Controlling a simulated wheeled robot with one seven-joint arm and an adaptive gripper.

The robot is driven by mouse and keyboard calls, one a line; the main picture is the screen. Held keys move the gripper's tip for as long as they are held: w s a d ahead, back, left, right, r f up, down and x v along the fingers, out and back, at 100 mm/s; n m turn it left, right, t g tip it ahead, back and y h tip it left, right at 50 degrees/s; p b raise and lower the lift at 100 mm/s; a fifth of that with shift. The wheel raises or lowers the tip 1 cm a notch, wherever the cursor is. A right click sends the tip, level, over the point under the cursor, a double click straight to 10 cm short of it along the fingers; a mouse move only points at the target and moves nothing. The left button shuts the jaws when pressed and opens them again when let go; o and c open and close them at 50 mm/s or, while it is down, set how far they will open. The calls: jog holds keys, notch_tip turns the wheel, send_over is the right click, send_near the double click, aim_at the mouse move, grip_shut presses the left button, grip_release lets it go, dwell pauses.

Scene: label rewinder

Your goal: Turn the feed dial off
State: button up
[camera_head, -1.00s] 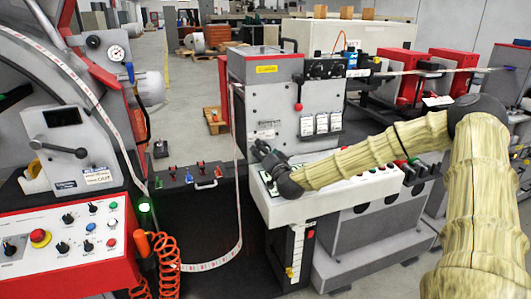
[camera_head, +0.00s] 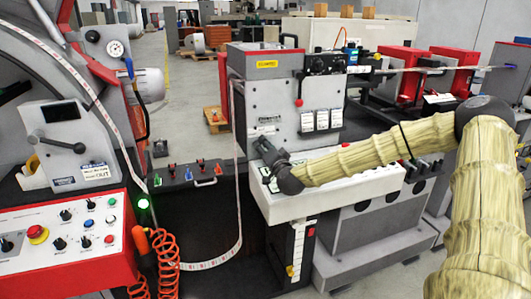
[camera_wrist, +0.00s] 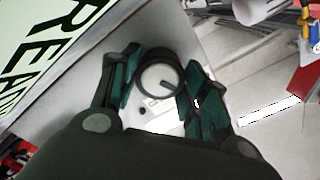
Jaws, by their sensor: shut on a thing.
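A round black dial with a pale face and a dark pointer line (camera_wrist: 160,80) sits between my fingers in the wrist view. I take it as the feed dial. My gripper (camera_wrist: 159,84) has its green-padded fingers on either side of the dial, shut on it. In the head view my gripper (camera_head: 260,147) is at the left end of the white control panel (camera_head: 307,205), in front of the grey machine housing. The dial is hidden there by my gripper. The pointer's off mark is not readable.
A label with large dark letters (camera_wrist: 50,40) is close to the left of my gripper in the wrist view. A red-edged console (camera_head: 65,245) with knobs and a red stop button stands at left. A paper web (camera_head: 238,180) hangs just left of my gripper.

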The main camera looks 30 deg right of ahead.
jog(key=m+b, duration=0.1)
jog(key=m, duration=0.1)
jog(key=m+b, duration=0.1)
jog(key=b, duration=0.1)
jog(key=shift+f+m, duration=0.2)
jog(key=shift+m, duration=0.2)
jog(key=shift+r+m+b, duration=0.1)
jog(key=shift+m+b, duration=0.7)
jog(key=shift+b, duration=0.05)
jog(key=o, duration=1)
jog(key=shift+d, duration=0.1)
jog(key=shift+s, duration=0.15)
jog(key=shift+v, duration=5.9)
